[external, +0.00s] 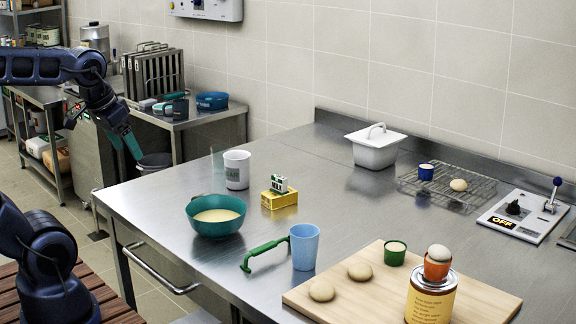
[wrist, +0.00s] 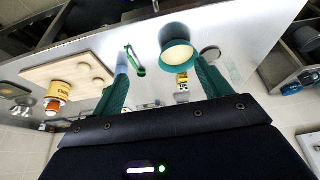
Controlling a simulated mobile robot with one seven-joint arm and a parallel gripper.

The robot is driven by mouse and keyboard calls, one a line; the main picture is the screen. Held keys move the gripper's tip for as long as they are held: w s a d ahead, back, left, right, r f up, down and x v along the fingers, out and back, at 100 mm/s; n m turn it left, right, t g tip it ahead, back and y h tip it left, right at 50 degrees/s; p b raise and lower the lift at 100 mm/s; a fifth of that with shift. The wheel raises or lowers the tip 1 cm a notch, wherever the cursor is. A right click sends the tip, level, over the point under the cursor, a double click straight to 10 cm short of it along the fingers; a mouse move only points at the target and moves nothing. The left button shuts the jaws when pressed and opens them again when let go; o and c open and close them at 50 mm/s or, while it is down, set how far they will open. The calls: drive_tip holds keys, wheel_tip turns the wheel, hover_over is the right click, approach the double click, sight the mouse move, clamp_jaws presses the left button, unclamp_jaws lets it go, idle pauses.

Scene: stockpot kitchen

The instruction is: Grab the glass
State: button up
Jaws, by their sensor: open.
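A light blue tumbler (external: 305,247) stands upright on the steel table, right of a green-handled tool. In the wrist view the tumbler (wrist: 121,64) is partly behind the left finger. A faint, clear upright shape (external: 217,164), perhaps a drinking glass, stands left of the white mug; I cannot make out its outline well. My gripper (external: 132,146) points downward beyond the table's left edge, apart from both. In the wrist view my gripper (wrist: 161,72) has its teal fingers wide apart with nothing held between them.
A teal bowl (external: 216,216) with pale contents, a white mug (external: 236,170) and a yellow box (external: 279,200) stand nearby. The green tool (external: 264,253) lies beside the tumbler. A wooden board (external: 385,287) with dough fills the front right.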

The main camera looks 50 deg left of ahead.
drive_tip(key=w+a+r+n+g, duration=0.1)
drive_tip(key=w+a+r+n, duration=0.15)
drive_tip(key=w, duration=0.55)
drive_tip(key=w+a+r+n, duration=0.2)
drive_tip(key=w+r+n, duration=0.15)
drive_tip(key=w, duration=0.45)
drive_tip(key=n+g, duration=0.4)
drive_tip(key=n, duration=1.2)
hover_over(219, 152)
drive_tip(key=w+a, duration=0.2)
wheel_tip(219, 152, down, 22)
drive_tip(key=shift+s+a+f, duration=0.1)
drive_tip(key=shift+s+f, duration=0.05)
drive_tip(key=shift+f, duration=5.4)
drive_tip(key=c, duration=1.1)
